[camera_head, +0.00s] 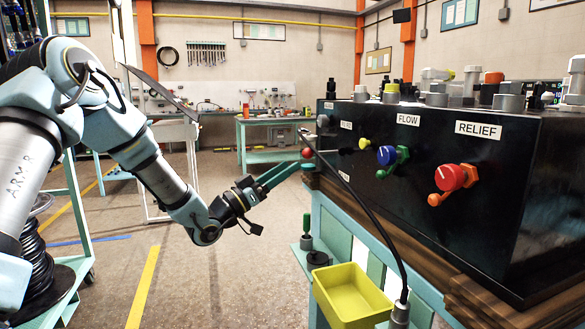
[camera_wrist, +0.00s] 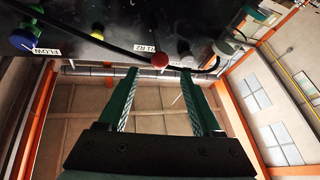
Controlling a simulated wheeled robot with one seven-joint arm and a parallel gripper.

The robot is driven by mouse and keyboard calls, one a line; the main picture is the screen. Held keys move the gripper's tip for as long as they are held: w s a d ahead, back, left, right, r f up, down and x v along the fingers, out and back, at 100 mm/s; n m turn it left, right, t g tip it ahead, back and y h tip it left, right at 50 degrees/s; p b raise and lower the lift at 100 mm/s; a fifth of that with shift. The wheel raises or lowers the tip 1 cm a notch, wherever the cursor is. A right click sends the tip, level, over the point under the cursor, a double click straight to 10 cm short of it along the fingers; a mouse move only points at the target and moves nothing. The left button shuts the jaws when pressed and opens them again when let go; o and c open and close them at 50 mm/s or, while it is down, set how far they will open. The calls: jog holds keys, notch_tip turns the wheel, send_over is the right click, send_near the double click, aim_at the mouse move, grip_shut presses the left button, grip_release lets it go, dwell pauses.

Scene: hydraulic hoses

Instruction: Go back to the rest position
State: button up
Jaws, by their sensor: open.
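My gripper (camera_head: 297,168) is at the left end of the black valve box, with its two teal fingers pointing at the box. In the wrist view the fingers (camera_wrist: 160,75) are apart, with nothing held between them. A small red ball knob (camera_head: 307,153) is just past the fingertips; it also shows in the wrist view (camera_wrist: 160,60). I cannot tell whether the fingers touch it. A black hose (camera_head: 365,205) runs from the box's left end down to a grey fitting (camera_head: 400,313).
The valve box (camera_head: 470,215) carries a red RELIEF knob (camera_head: 450,177), a blue FLOW knob (camera_head: 386,155) and a yellow knob (camera_head: 364,143). A yellow bin (camera_head: 350,293) stands below the box. A hose reel (camera_head: 38,265) is at left. Floor (camera_head: 215,285) below my arm looks clear.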

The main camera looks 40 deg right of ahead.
dwell(0.5)
jog(key=w+a+f+n+t+y+p, duration=0.1)
jog(key=w+a+f+n+t+y, duration=0.25)
jog(key=w+a+t+y, duration=0.3)
jog(key=w+a+f+n+t+y+p, duration=0.25)
jog(key=w+a+f+y, duration=0.2)
jog(key=w+a, duration=0.4)
jog(key=a+f+n+y, duration=0.1)
jog(key=a+n+y, duration=0.3)
jog(key=a, duration=0.9)
jog(key=s+a+f+n+g+y+p, duration=0.1)
jog(key=s+a+y, duration=0.25)
jog(key=a, duration=0.45)
jog(key=s+a+n+g+y, duration=0.1)
jog(key=s+a+n+y, duration=0.15)
jog(key=s+a, duration=0.4)
jog(key=s+a+n+g+y, duration=0.1)
jog(key=s+a+n+g, duration=0.1)
jog(key=s+a, duration=0.5)
jog(key=shift+s+a+g+y+p, duration=0.3)
jog(key=shift+s+a+g+p, duration=0.15)
jog(key=shift+s+g, duration=0.35)
